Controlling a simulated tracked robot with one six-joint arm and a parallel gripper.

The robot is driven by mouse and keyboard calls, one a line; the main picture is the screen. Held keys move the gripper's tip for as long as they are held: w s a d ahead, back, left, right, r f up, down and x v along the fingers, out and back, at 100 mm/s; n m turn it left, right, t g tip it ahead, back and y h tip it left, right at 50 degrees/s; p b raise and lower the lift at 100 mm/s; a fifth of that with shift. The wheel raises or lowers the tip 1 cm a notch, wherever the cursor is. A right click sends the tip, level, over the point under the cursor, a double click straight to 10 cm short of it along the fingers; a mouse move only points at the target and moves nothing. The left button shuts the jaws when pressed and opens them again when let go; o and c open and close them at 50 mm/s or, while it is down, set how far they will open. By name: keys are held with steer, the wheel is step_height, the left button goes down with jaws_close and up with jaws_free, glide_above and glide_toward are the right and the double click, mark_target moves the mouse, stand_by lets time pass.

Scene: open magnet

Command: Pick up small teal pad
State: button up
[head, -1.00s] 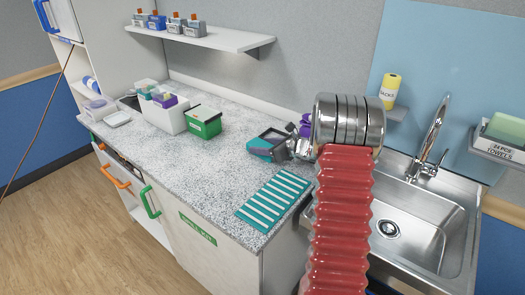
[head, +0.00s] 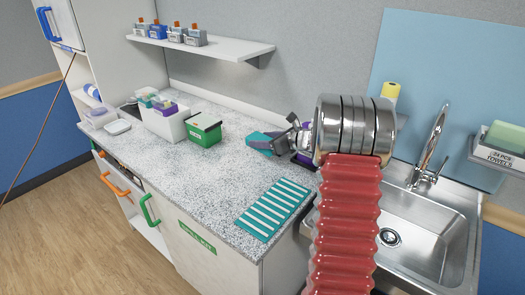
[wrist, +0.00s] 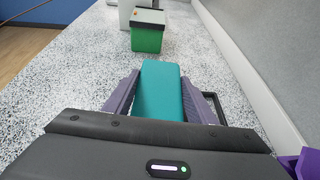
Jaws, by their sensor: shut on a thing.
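The small teal pad (wrist: 161,92) lies lengthwise between the two purple fingers of my gripper (wrist: 161,88) in the wrist view. The fingers are shut on its sides, and its far end sticks out beyond them. In the head view, the pad (head: 259,141) shows at the left of my gripper (head: 274,141), above the speckled counter near the wall. Its near end is hidden by the gripper. I cannot tell how far it is off the counter.
A green box (head: 204,130) and a white bin (head: 164,121) stand on the counter (head: 170,170) to the left. A teal-and-white striped mat (head: 273,208) lies near the front edge. The sink (head: 415,225) is at the right. A dark-edged tray (wrist: 217,107) sits beside the right finger.

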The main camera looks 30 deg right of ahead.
mark_target(263, 139)
steer(key=shift+r, duration=1.75)
